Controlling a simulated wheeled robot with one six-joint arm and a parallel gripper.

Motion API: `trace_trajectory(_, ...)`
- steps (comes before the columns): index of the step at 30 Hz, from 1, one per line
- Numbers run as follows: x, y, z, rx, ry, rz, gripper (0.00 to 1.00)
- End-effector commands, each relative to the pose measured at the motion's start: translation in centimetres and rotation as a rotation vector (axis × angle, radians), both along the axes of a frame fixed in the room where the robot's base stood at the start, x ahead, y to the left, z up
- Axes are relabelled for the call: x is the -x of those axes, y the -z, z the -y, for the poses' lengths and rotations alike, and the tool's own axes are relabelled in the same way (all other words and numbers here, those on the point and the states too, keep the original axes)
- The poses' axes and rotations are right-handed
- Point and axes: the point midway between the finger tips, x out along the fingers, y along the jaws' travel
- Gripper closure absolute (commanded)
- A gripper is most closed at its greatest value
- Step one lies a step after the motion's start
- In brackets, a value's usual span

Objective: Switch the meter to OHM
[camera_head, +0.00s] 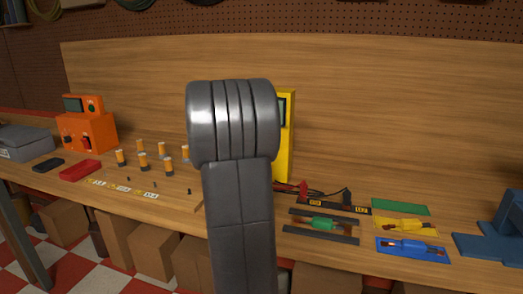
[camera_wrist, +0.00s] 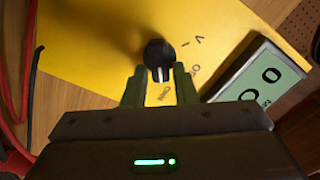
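The meter is a yellow box (camera_head: 284,150) standing upright behind my arm in the head view, which hides much of it. In the wrist view its yellow face (camera_wrist: 90,45) fills the upper part, tilted in the picture. A round black knob (camera_wrist: 157,54) sits on it, with a white mark pointing down the picture towards lettering that looks like OHM (camera_wrist: 165,92). My gripper (camera_wrist: 159,70) has one green finger on each side of the knob, both seeming to touch it. The head view does not show my fingers.
Red and black leads (camera_head: 310,190) lie right of the meter. Green, yellow and blue mats (camera_head: 401,207) and a blue stand (camera_head: 492,240) are farther right. Several orange-and-black cylinders (camera_head: 143,160) and an orange device (camera_head: 88,132) stand on the left. A wooden board rises behind.

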Motion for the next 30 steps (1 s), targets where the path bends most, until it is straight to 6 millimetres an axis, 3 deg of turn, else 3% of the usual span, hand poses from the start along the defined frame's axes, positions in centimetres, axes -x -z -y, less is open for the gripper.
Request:
trace_trajectory(2, 0.0, 0.0, 0.0, 0.001, 0.0, 0.0, 0.6)
trace_trajectory(14, 0.8, -0.1, -0.3, 0.001, -0.001, 0.001, 0.6)
trace_trajectory(30, 11.2, 0.0, -3.7, 0.0, -0.004, 0.0, 0.6)
